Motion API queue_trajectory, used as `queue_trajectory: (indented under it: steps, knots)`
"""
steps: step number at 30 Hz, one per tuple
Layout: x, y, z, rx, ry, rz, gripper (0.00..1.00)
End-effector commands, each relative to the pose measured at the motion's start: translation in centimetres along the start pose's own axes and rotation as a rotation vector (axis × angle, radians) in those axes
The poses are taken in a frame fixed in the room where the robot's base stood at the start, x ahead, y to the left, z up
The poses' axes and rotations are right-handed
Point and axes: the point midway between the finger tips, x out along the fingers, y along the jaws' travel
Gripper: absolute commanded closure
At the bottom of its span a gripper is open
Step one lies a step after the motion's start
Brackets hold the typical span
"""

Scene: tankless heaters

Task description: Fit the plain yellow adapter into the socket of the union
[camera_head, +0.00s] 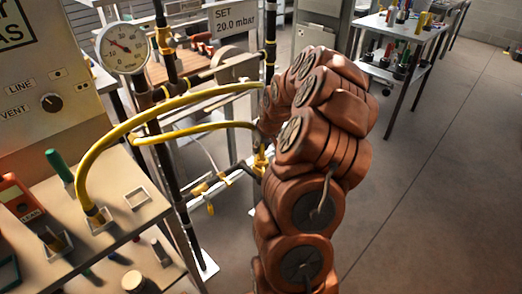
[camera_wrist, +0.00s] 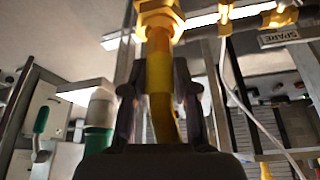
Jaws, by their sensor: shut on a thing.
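In the wrist view my gripper (camera_wrist: 158,92) is shut on the plain yellow adapter (camera_wrist: 159,74), one finger on each side. The adapter stands roughly upright in the picture, with a yellow hose curving down behind it. Its orange-brown upper end (camera_wrist: 159,42) points up to the brass hex union (camera_wrist: 158,14) at the top edge. The end overlaps the union's underside; I cannot tell whether it is inside the socket or only against it. In the head view my arm hides most of the gripper and the union.
A yellow hose (camera_head: 150,108) arches from the bench (camera_head: 120,185) at left toward my arm; a second hose runs below it. A pressure gauge (camera_head: 123,47) and dark pipes stand close by. A "SPARE" label (camera_wrist: 284,36) is at upper right. Floor at right is clear.

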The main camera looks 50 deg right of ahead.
Motion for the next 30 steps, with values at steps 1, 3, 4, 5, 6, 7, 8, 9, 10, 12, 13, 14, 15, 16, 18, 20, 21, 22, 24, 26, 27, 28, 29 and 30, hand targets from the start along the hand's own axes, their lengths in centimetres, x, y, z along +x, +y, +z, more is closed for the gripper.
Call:
queue_trajectory:
  steps: [1,3,4,5,6,7,8,9,10,12,13,14,15,16,18,20,21,22,24,26,27,28,29,30]
  knots:
    - [0.8,-0.1,0.6,0.0,-0.009,-0.003,1.0]
    - [1.6,-0.1,0.9,0.0,-0.008,-0.003,1.0]
    - [1.9,-0.1,1.0,0.0,-0.009,-0.004,1.0]
    - [2.1,-0.2,1.1,0.0,-0.011,-0.005,1.0]
    - [2.3,-0.2,1.2,0.0,-0.014,-0.006,1.0]
    - [2.5,-0.2,1.2,0.001,-0.015,-0.007,1.0]
    - [2.5,-0.1,1.2,0.0,-0.015,-0.007,1.0]
    - [2.5,-0.2,1.2,0.0,-0.015,-0.007,1.0]
    - [2.4,-0.2,1.2,0.0,-0.014,-0.007,1.0]
    - [2.3,-0.2,1.2,0.0,-0.011,-0.006,0.64]
    - [2.2,-0.2,1.2,0.0,-0.01,-0.006,0.61]
    - [2.2,-0.2,1.1,0.0,-0.01,-0.005,0.58]
    - [2.1,-0.2,1.1,0.0,-0.009,-0.005,0.54]
    - [2.1,-0.2,1.1,0.0,-0.008,-0.004,0.51]
    - [2.0,-0.2,1.0,0.0,-0.007,-0.004,0.48]
    - [2.0,-0.1,1.0,0.0,-0.006,-0.004,0.48]
    - [1.9,-0.1,1.0,0.0,-0.006,-0.003,0.48]
    - [1.9,-0.1,1.0,0.0,-0.006,-0.003,0.48]
    - [1.9,-0.1,0.9,0.0,-0.005,-0.003,0.48]
    - [1.8,-0.1,0.9,0.0,-0.005,-0.003,0.48]
    - [1.8,-0.1,0.9,0.0,-0.005,-0.003,0.48]
    - [1.7,-0.1,0.9,0.0,-0.004,-0.003,0.48]
    - [1.6,-0.1,0.9,0.0,-0.004,-0.002,0.48]
    - [1.4,-0.1,0.9,0.0,-0.003,-0.002,0.48]
